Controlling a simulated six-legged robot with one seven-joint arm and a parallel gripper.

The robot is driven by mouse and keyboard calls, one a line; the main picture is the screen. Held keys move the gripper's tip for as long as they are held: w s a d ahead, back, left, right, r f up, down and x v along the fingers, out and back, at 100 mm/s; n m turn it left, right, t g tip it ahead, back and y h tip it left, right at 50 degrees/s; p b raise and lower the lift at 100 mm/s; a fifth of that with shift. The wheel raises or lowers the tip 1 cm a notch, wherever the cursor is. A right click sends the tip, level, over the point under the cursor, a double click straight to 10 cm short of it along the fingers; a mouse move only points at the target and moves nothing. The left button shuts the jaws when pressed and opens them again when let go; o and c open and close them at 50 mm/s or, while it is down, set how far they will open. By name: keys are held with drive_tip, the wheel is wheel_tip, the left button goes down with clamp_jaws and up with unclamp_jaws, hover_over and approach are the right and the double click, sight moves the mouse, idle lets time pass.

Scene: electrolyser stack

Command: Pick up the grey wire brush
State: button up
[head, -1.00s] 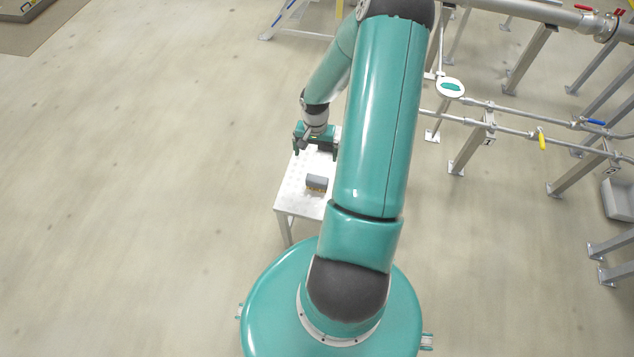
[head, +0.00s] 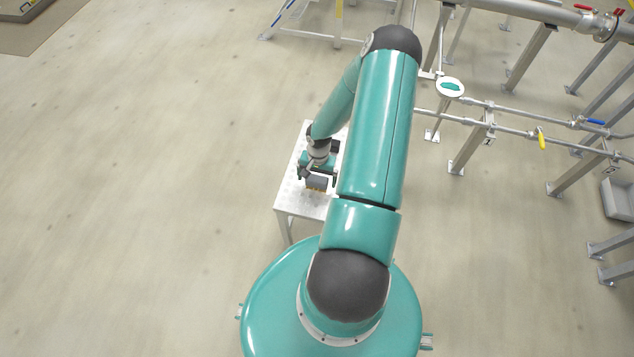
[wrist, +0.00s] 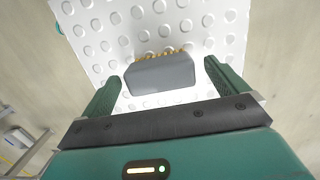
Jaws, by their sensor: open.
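The grey wire brush (wrist: 162,75) lies on a white studded table (wrist: 208,22), with its yellowish bristles showing along one long side. In the wrist view it sits between the two green fingers of my gripper (wrist: 160,90), with a gap on each side. My gripper is open and empty. In the head view the brush (head: 317,183) is near the middle of the table (head: 290,200), and my gripper (head: 318,172) is at it, just beyond its far side. How high the fingers are above the table is hard to tell.
Pipes with a yellow-handled valve (head: 542,140) and a blue-handled valve (head: 596,122) run on grey supports at the right. A grey bin (head: 618,198) stands at the right edge. The floor left of the table is clear.

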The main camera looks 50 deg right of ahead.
drive_tip(key=shift+s+a+f, duration=0.1)
drive_tip(key=shift+a+f, duration=0.05)
drive_tip(key=shift+f, duration=1.3)
drive_tip(key=c, duration=1.1)
drive_tip(key=shift+r, duration=0.2)
drive_tip(key=shift+r, duration=0.25)
drive_tip(key=r, duration=0.3)
drive_tip(key=shift+s, duration=0.2)
drive_tip(key=s+d+r, duration=0.2)
drive_tip(key=s+r, duration=0.1)
drive_tip(key=s, duration=0.1)
drive_tip(key=s+d+r, duration=0.2)
drive_tip(key=s+r, duration=0.1)
drive_tip(key=s, duration=0.1)
drive_tip(key=s+d+r, duration=0.1)
drive_tip(key=s+r, duration=0.2)
drive_tip(key=s, duration=0.1)
drive_tip(key=shift+s+d+r, duration=0.1)
drive_tip(key=shift+s+d, duration=0.1)
drive_tip(key=shift+d, duration=0.2)
